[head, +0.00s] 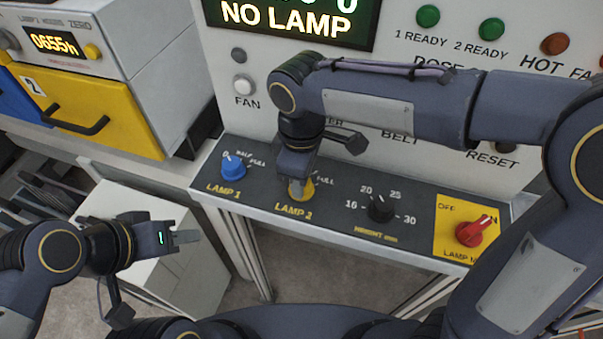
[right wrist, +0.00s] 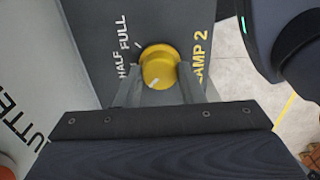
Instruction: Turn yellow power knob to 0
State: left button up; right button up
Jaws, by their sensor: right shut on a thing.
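The yellow power knob (head: 301,190) sits on the dark sloping panel above the label LAMP 2. My left gripper (head: 188,238) is away from the panel at lower left, seen edge-on and apparently empty.
A blue LAMP 1 knob (head: 233,166) is left of the yellow knob. A black height knob (head: 381,208) and a red switch (head: 474,231) on a yellow plate are to the right. The display (head: 290,20) reads NO LAMP. A yellow drawer (head: 90,115) is at upper left.

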jog(key=o, duration=1)
jog(key=shift+r, duration=0.1)
notch_tip(320, 180, up, 8)
jog(key=shift+f, duration=0.15)
